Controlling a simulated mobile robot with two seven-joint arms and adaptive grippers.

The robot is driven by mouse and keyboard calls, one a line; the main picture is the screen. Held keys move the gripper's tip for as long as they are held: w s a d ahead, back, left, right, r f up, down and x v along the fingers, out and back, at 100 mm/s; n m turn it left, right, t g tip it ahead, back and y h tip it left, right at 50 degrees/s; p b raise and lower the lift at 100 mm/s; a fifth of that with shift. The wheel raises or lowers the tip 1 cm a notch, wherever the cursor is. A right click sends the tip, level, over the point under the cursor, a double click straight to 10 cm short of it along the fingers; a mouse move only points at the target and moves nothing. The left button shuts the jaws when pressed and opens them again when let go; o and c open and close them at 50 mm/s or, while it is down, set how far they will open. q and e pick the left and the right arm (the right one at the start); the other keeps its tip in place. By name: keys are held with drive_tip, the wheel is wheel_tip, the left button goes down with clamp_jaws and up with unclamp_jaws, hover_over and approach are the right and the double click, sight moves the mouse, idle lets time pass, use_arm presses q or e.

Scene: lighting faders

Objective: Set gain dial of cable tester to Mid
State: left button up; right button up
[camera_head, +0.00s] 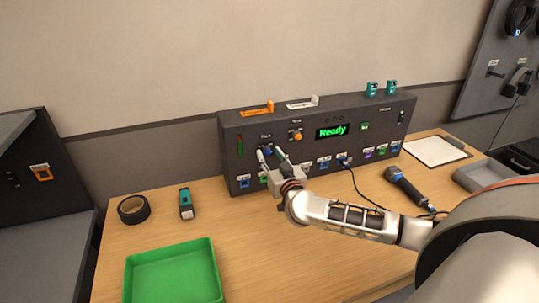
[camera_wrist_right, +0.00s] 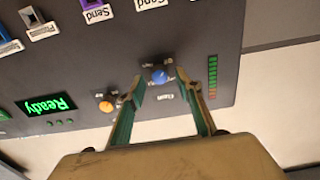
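The cable tester (camera_head: 330,113) is a dark panel standing on the table, with a green "Ready" display (camera_head: 331,131). Its blue gain dial (camera_head: 266,149) is on the left part of the face in the head view. In the right wrist view, which is upside down, the dial (camera_wrist_right: 158,75) lies between the fingertips. My right gripper (camera_head: 270,154) is open at the dial, one finger on each side, with small gaps seeming to remain. The dial's exact setting is too small to read. My left gripper is not in view.
An orange knob (camera_head: 296,135) sits right of the dial, and several labelled ports line the lower face. A black cable runs from one port. A green tray (camera_head: 175,272), black tape roll (camera_head: 133,209), teal device (camera_head: 186,204) and dark handheld tool (camera_head: 408,188) lie on the table.

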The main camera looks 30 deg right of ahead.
drive_tip(key=shift+w+d, duration=0.1)
drive_tip(key=shift+w, duration=0.3)
clamp_jaws()
